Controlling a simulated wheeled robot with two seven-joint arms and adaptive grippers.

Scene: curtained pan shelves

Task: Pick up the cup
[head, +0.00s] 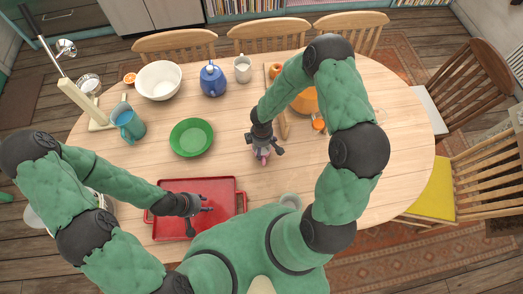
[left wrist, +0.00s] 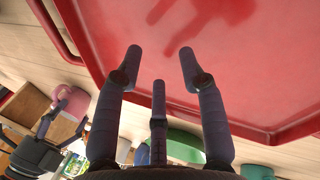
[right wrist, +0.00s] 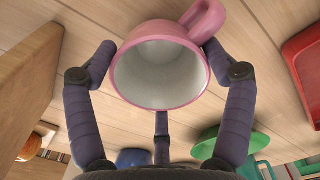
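A pink cup (head: 262,157) stands on the wooden table, partly hidden by my right gripper (head: 266,147). In the right wrist view the cup (right wrist: 160,68) has its pale inside facing the camera, with its handle at upper right. My right gripper's fingers (right wrist: 160,55) are spread on either side of it, the right finger close to the handle; contact is unclear. The cup also shows in the left wrist view (left wrist: 70,103). My left gripper (head: 205,206) is open and empty above the red tray (left wrist: 90,35).
A green plate (head: 191,137), a blue mug (head: 128,125), a white bowl (head: 158,80) and a blue teapot (head: 212,80) stand left of and behind the cup. A wooden board (right wrist: 28,75) is close beside it. Bare table lies between plate and cup.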

